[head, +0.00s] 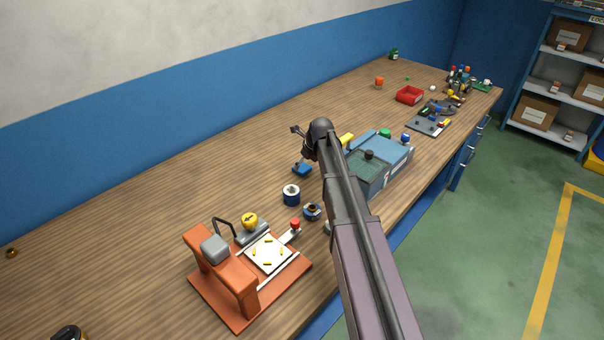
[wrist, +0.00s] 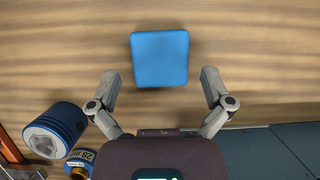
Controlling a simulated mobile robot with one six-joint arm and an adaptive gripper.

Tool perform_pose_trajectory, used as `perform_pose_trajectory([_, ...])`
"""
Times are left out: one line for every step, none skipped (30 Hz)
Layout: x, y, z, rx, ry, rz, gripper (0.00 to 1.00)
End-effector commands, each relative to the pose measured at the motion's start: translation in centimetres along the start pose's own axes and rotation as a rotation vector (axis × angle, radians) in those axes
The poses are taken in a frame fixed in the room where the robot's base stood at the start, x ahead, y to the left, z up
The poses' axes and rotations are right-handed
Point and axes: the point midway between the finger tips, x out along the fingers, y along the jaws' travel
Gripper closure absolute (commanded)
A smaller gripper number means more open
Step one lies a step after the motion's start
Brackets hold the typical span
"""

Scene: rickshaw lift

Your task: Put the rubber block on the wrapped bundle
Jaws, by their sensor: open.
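A blue rounded square block (wrist: 160,58), which looks like the rubber block, lies flat on the wooden bench just beyond my open fingertips. In the head view the same blue block (head: 301,171) lies below my gripper (head: 303,140), partly darkened by shadow. In the wrist view my gripper (wrist: 160,84) is open and empty, one finger on each side of the block's near edge, and no contact shows. I cannot tell for certain which thing is the wrapped bundle.
A blue cylinder (head: 291,195) and a smaller labelled ring (head: 312,212) stand nearby. An orange press-like fixture (head: 228,297) is at the front left. A blue-grey box (head: 378,160) lies behind my arm. A red bin (head: 409,95) stands farther back. The bench's left side is mostly clear.

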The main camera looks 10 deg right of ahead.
Motion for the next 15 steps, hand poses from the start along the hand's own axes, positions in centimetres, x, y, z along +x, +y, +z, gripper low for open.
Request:
perform_pose_trajectory([0.8, 0.0, -0.1, 0.0, 0.0, 0.0, 0.0])
perform_pose_trajectory([1.1, 0.0, -0.1, 0.0, 0.0, 0.0, 0.0])
perform_pose_trajectory([1.3, 0.0, -0.1, 0.0, 0.0, 0.0, 0.0])
perform_pose_trajectory([1.5, 0.0, -0.1, 0.0, 0.0, 0.0, 0.0])
perform_pose_trajectory([1.6, 0.0, -0.1, 0.0, 0.0, 0.0, 0.0])
perform_pose_trajectory([1.8, 0.0, -0.1, -0.001, 0.0, 0.0, 0.0])
perform_pose_trajectory([1.9, 0.0, -0.1, -0.001, 0.0, 0.0, 0.0])
perform_pose_trajectory([2.0, 0.0, 0.0, -0.001, 0.0, 0.0, 0.0])
perform_pose_trajectory([2.0, 0.0, 0.0, -0.001, 0.0, 0.0, 0.0])
perform_pose_trajectory([2.0, 0.0, 0.0, 0.0, 0.0, 0.0, 0.0])
perform_pose_trajectory([2.0, 0.0, 0.0, -0.001, 0.0, 0.0, 0.0])
perform_pose_trajectory([2.0, 0.0, 0.0, 0.0, 0.0, 0.0, 0.0])
perform_pose_trajectory([2.0, 0.0, 0.0, 0.0, 0.0, 0.0, 0.0])
perform_pose_trajectory([2.0, 0.0, 0.0, 0.0, 0.0, 0.0, 0.0])
perform_pose_trajectory([2.0, 0.0, 0.0, 0.0, 0.0, 0.0, 0.0])
